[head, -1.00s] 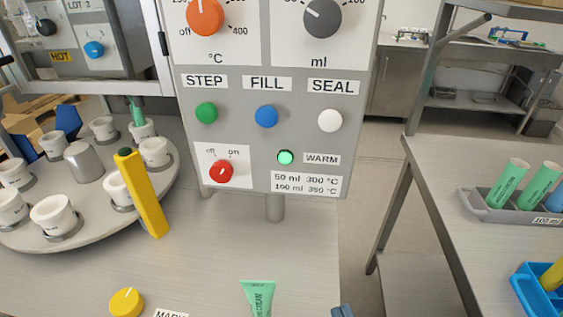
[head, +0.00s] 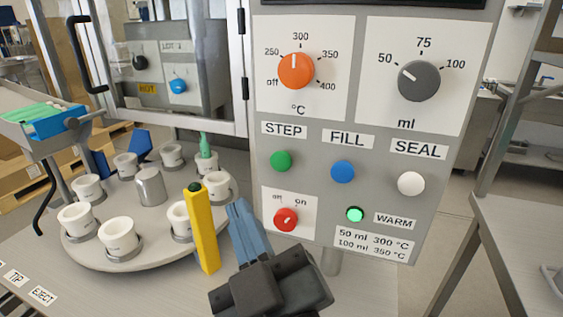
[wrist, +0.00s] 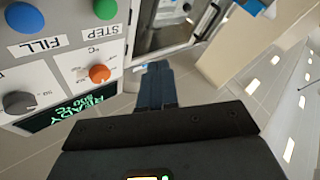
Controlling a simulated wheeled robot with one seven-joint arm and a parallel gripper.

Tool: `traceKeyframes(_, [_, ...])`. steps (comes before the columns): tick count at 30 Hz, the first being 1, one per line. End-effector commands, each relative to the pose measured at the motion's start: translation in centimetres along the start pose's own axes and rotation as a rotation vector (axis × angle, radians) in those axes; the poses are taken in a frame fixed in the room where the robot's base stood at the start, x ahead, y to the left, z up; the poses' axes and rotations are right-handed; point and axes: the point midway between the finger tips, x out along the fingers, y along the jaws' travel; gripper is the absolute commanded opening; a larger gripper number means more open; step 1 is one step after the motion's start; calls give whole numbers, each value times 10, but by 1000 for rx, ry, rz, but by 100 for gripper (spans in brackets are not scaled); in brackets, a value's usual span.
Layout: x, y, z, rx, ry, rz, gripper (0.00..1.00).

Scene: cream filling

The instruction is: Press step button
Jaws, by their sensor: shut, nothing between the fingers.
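The green STEP button (head: 281,160) sits at the left of a row on the grey control panel (head: 440,140), under its STEP label. In the wrist view the green button (wrist: 105,8) shows at the top, upside down. My gripper (head: 238,208) has blue fingers closed together with nothing between them. In the head view it stands in front of the panel's lower left, below and left of the green button and apart from it. In the wrist view the closed fingers (wrist: 157,72) point past the panel's side edge.
The blue FILL button (head: 342,172) and white SEAL button (head: 411,184) are to the right. A red off/on knob (head: 286,219) is below. A yellow post (head: 204,230) and a round carousel with white cups (head: 120,234) stand left of my gripper.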

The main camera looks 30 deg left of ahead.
Motion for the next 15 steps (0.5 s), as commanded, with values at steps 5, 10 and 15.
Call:
traceKeyframes(5, [0,0,0,1,-1,0,0])
traceKeyframes(10, [2,2,3,1,-1,1,0])
traceKeyframes(15, [13,10,12,0,-1,2,0])
